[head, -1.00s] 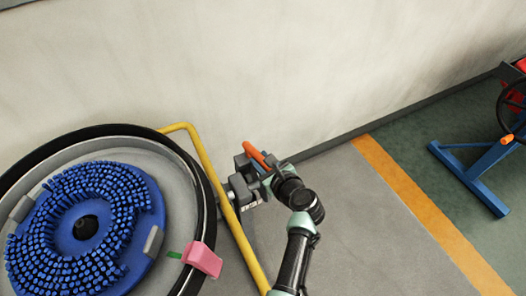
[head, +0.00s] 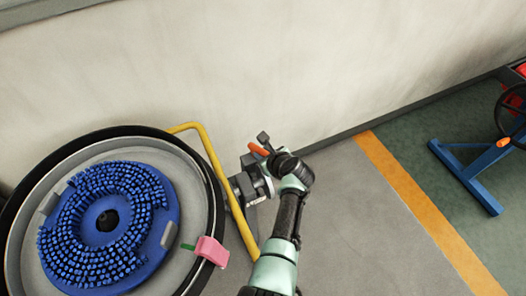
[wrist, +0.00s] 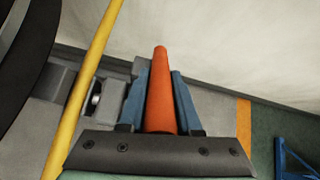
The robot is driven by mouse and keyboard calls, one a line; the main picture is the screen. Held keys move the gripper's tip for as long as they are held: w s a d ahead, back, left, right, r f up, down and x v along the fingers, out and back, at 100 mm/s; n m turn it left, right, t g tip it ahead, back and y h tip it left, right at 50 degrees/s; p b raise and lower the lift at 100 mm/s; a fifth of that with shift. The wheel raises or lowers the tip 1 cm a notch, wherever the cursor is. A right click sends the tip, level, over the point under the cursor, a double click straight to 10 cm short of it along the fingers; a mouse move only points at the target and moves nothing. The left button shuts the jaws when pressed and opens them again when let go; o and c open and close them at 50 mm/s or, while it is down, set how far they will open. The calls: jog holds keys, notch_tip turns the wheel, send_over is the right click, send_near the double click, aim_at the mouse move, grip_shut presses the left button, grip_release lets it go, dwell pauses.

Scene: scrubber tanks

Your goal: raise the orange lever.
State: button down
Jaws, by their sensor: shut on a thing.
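The orange lever (head: 257,149) is a short, tapered bar beside the grey valve body (head: 243,188), right of the yellow rail. In the wrist view the lever (wrist: 160,92) runs up the middle between my two blue fingers. My gripper (wrist: 160,82) is shut on it, one finger on each side, with the lever's rounded tip showing past the fingertips. In the head view my gripper (head: 269,150) is at the lever, and my wrist hides the lever's lower right end.
A yellow rail (head: 217,170) stands close left of the valve. Left of it is a round tank with a blue brush disc (head: 108,221) and a pink block (head: 211,251) on its rim. The wall is behind. Floor to the right is clear up to a blue stand (head: 488,160).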

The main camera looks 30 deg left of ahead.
jog(key=c, duration=0.6)
grip_release()
jog(key=p+v, duration=0.4)
jog(key=v, duration=0.9)
jog(key=shift+a, duration=0.1)
